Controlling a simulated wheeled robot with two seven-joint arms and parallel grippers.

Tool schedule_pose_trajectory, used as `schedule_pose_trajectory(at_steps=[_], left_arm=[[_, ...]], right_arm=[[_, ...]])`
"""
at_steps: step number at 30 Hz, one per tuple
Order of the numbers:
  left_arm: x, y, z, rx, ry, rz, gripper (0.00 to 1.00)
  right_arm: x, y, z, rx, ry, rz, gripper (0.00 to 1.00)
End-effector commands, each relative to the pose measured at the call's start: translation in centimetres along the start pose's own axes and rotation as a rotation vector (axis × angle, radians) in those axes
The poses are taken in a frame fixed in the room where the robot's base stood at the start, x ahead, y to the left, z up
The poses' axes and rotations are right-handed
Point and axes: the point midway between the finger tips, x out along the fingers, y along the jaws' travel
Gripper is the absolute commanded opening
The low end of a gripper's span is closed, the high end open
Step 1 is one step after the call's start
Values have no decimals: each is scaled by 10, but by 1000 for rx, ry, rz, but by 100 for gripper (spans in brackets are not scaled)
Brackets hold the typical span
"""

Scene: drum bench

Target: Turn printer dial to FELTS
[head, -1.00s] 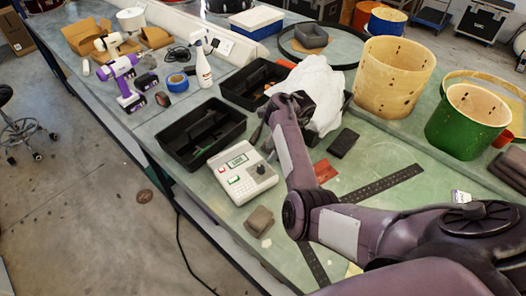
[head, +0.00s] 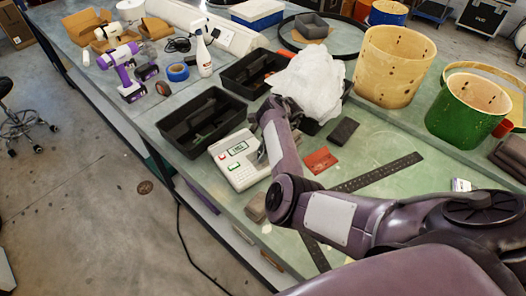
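The label printer (head: 240,171) is a pale box on the green bench, with a small lit display, a red button and a green button. The display's text is too small to read. My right gripper (head: 262,151) is at the printer's right side, where the dark dial was visible before. The wrist and gripper now hide the dial, so its setting and any contact cannot be seen. Whether the fingers are open or shut cannot be made out. My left gripper is not in view.
A black tray (head: 200,122) stands just behind the printer, and another black tray (head: 253,75) is farther back beside crumpled white plastic (head: 308,82). A grey-brown block (head: 256,207) lies in front of the printer. A red card (head: 320,160) and a black ruler (head: 378,172) lie right.

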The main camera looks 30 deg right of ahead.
Motion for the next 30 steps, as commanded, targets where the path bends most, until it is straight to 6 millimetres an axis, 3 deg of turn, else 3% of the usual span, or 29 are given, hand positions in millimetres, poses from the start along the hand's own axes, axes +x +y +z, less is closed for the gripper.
schedule_pose_trajectory(at_steps=[1,6,17,30], left_arm=[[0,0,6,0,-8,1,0],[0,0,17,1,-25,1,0],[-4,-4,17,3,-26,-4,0],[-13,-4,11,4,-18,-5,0]], right_arm=[[0,0,0,0,0,0,26],[0,0,0,0,1,0,4],[-1,-1,-1,-59,3,24,4],[-1,-3,-1,-382,4,160,4]])
